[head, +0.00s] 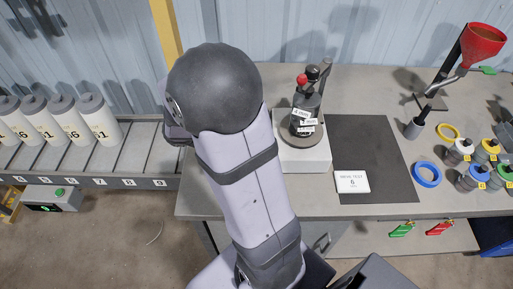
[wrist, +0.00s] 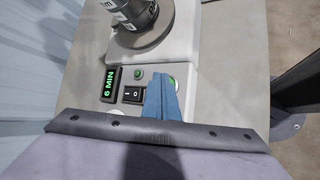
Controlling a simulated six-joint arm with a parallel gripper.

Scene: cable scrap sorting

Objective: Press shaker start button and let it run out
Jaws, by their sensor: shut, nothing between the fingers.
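The shaker (head: 305,158) is a white box on the bench with a round grey plate on top. A dark vessel (head: 305,104) with white labels and a red knob stands clamped on the plate. In the wrist view its front panel has a lit green display (wrist: 110,85) reading "6 MIN", a black rocker switch (wrist: 132,95), a small green round part (wrist: 138,73) and a larger green-edged button (wrist: 175,83). My gripper (wrist: 157,78) has its blue fingers shut and empty, partly covering that button. I cannot tell if they touch it. The arm hides my gripper in the head view.
A dark mat (head: 372,150) with a white card (head: 352,182) lies right of the shaker. Coloured rings, small jars and a red funnel (head: 484,45) are further right. A roller conveyor (head: 145,150) with several white cylinders is at left.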

